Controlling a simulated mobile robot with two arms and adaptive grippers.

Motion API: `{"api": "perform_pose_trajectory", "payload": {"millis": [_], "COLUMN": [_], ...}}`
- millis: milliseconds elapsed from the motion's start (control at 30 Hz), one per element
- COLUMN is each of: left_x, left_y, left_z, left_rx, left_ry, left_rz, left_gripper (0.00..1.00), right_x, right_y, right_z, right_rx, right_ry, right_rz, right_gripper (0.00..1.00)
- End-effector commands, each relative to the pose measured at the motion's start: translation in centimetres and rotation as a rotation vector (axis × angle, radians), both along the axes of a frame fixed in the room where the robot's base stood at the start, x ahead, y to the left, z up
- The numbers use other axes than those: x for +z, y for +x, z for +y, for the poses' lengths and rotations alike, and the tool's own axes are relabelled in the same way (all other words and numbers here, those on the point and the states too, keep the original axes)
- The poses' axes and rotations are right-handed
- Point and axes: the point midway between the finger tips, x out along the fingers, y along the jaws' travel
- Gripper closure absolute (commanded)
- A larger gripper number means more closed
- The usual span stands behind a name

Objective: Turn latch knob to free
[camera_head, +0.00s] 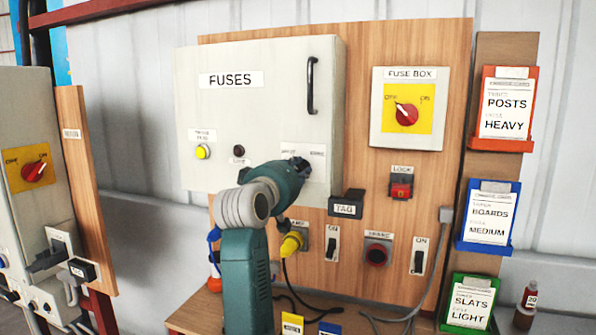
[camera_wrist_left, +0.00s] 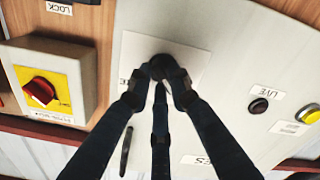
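The grey fuse cabinet (camera_head: 258,110) has its door closed, with a black vertical handle (camera_head: 311,86) at the door's right. A white plate (camera_wrist_left: 190,62) on the door bears the dark latch knob (camera_wrist_left: 163,60), mostly covered by my fingers. My left gripper (camera_head: 300,165) reaches the lower right of the door. In the left wrist view the dark fingers of the left gripper (camera_wrist_left: 165,78) come together around the knob and appear to touch it. In the head view the gripper hides the knob and part of its label. My right gripper is not in view.
Right of the cabinet is a fuse box (camera_head: 409,134) with a red rotary switch. Below are a TAG holder (camera_head: 346,204), a red-buttoned lock (camera_head: 401,188) and several switches. Coloured card holders (camera_head: 502,110) hang at the right. Cables lie on the bench below.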

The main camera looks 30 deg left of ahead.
Motion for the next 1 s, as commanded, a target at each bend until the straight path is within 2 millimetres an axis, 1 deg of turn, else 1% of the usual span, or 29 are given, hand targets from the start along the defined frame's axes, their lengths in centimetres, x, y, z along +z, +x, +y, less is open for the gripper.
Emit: {"api": "perform_pose_trajectory", "payload": {"millis": [33, 67, 367, 533, 767, 1000], "left_x": [0.0, 0.0, 0.0, 0.0, 0.0, -0.1], "left_y": [0.0, 0.0, 0.0, 0.0, 0.0, 0.0], "left_z": [0.0, 0.0, 0.0, 0.0, 0.0, -0.1], "left_rx": [0.000, 0.000, 0.001, 0.001, 0.002, 0.000], "left_ry": [0.000, 0.000, 0.014, 0.072, 0.232, 0.452], "left_rz": [0.000, 0.000, 0.004, 0.020, 0.060, 0.114], "left_gripper": [0.96, 1.00, 1.00, 1.00, 1.00, 1.00], "right_x": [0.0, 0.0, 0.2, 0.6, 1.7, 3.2], "right_y": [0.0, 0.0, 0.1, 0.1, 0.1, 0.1], "right_z": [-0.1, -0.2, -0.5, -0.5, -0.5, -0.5], "right_rx": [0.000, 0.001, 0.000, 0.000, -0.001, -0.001], "right_ry": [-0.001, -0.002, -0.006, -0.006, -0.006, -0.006], "right_rz": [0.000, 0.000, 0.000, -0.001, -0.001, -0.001], "right_gripper": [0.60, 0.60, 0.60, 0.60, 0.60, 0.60]}}
